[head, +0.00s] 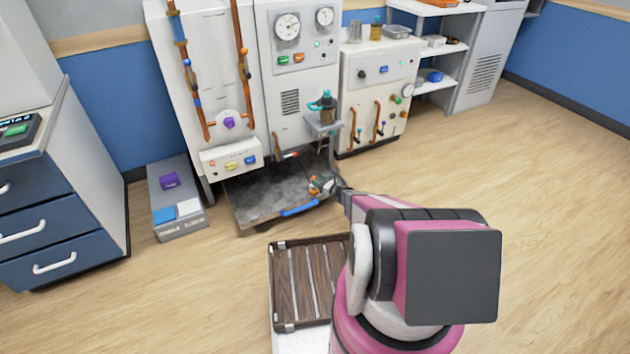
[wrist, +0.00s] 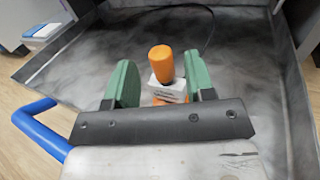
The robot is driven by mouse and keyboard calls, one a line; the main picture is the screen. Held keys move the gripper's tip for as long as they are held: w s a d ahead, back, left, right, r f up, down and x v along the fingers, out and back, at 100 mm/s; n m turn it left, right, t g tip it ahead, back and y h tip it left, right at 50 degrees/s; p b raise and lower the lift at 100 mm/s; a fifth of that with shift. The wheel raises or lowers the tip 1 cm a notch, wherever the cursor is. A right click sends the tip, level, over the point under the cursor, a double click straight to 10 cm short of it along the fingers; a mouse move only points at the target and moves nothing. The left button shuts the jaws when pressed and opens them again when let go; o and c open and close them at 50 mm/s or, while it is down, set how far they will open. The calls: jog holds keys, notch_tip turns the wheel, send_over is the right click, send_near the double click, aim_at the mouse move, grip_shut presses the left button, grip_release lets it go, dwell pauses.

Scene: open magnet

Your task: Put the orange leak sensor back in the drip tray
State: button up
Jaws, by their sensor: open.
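The drip tray (head: 262,188) is a grey, stained, shallow pan under the machine, with a blue handle (head: 300,208) at its front edge. In the wrist view the tray floor (wrist: 75,66) fills most of the picture. The orange leak sensor (wrist: 160,62) has an orange top and a white labelled body, and looks upright over the tray floor. My gripper (wrist: 160,84) is open, with a green finger on each side of the sensor. There is a gap at the left finger; the right finger is close to it. The sensor's lower part is hidden by my gripper. My gripper (head: 322,184) is at the tray's right side in the head view.
A grey box (head: 180,222) with coloured blocks stands left of the tray. A slatted wooden crate (head: 305,282) is in front, beside my arm. A dark cable (wrist: 207,28) curves across the tray. The floor at right (head: 530,210) is clear.

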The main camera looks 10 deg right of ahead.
jog(key=s+a+r+n+g+h, duration=0.1)
jog(key=s+a+r+n+g, duration=0.4)
jog(key=s+r+n, duration=0.5)
jog(key=s+a+r+n+g+h, duration=0.1)
jog(key=s+a+r+n+g, duration=0.3)
jog(key=s+r+n+g, duration=0.45)
jog(key=s+d+r+n+h, duration=0.3)
jog(key=s+r+n+h, duration=0.1)
jog(key=s+r, duration=0.4)
jog(key=s+d+r+n+h, duration=0.4)
jog(key=s+r+n+h, duration=0.1)
jog(key=s+r, duration=0.4)
jog(key=shift+s+d+r+h, duration=0.25)
jog(key=shift+s+h, duration=0.15)
jog(key=shift+s, duration=0.5)
jog(key=shift+f, duration=0.1)
